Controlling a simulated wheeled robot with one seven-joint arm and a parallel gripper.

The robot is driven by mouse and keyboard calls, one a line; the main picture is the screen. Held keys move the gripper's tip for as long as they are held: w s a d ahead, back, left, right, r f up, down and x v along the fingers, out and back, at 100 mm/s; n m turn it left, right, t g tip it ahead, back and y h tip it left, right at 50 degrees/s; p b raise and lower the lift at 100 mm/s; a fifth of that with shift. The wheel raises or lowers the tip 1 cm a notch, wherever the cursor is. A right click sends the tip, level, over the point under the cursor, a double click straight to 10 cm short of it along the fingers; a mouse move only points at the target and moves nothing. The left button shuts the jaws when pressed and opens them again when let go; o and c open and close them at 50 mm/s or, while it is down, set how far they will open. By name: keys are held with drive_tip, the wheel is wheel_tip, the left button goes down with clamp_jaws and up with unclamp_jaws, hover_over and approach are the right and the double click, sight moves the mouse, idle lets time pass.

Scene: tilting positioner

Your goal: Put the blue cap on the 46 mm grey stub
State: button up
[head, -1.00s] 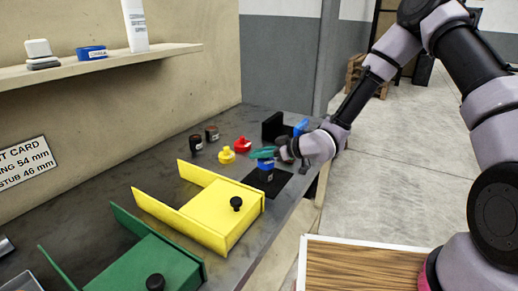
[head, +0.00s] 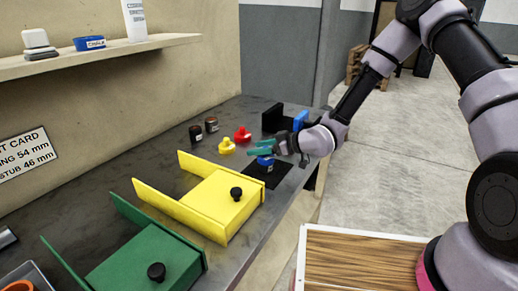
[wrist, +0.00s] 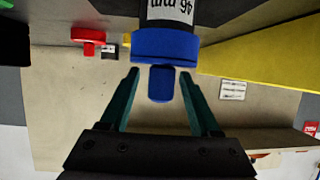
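The blue cap (head: 265,161) sits on the end of the dark stub at the far end of the bench. In the wrist view the cap (wrist: 165,45) lies flush against the stub (wrist: 168,24), whose white label reads 46 mm upside down. No gap shows between them. My gripper (head: 258,149) is just above the cap in the head view. In the wrist view its teal fingers (wrist: 158,78) are spread on both sides of the cap's knob, with clear space on each side. The gripper is open and empty.
A yellow cap (head: 227,147) and a red cap (head: 243,135) stand left of the stub, near two dark jars. A black block (head: 272,118) stands behind. The yellow fixture (head: 215,205) and green fixture (head: 140,262) are nearer. A wall shelf (head: 100,57) runs at upper left.

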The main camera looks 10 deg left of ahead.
drive_tip(key=w+d+r+m+t+h, duration=0.1)
drive_tip(key=d+r+m+h, duration=0.25)
drive_tip(key=d+r, duration=0.55)
drive_tip(key=w+d+r+m+t+h, duration=0.15)
drive_tip(key=d+r+h, duration=0.3)
drive_tip(key=d, duration=0.85)
drive_tip(key=d+r+m+t+h, duration=0.1)
drive_tip(key=d+r+m+h, duration=0.25)
drive_tip(key=d+r, duration=0.55)
drive_tip(key=s+d+r+m+h, duration=0.2)
drive_tip(key=s+d+r+m, duration=0.4)
drive_tip(key=s+d+r, duration=0.25)
drive_tip(key=s+r+m+y, duration=0.2)
drive_tip(key=s+r+m, duration=0.2)
drive_tip(key=s, duration=0.8)
drive_tip(key=shift+s+r+m, duration=0.35)
drive_tip(key=shift+s+r, duration=0.05)
drive_tip(key=shift+r, duration=0.15)
drive_tip(key=shift+d, duration=0.15)
